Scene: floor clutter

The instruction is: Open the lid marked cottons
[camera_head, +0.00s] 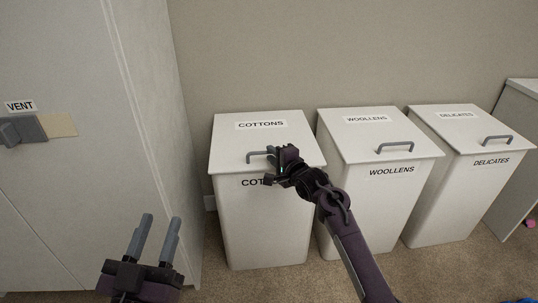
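The cottons bin is the left one of three white bins. Its lid (232,146) lies shut, with a "COTTONS" label (261,125) near its back edge and a grey bar handle (255,154) near its front edge. My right gripper (270,166) is at the right end of this handle. The wrist hides that end and part of the front label, so I cannot tell whether the fingers are closed around the bar. My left gripper (158,239) is low at the left, away from the bins, with its two grey fingers apart and nothing between them.
The woollens bin (350,205) and the delicates bin (452,200) stand to the right, both lids shut. A tall white cabinet (85,110) with a "VENT" label (20,106) stands at the left. Bare wall rises behind. Carpet (235,285) shows in front.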

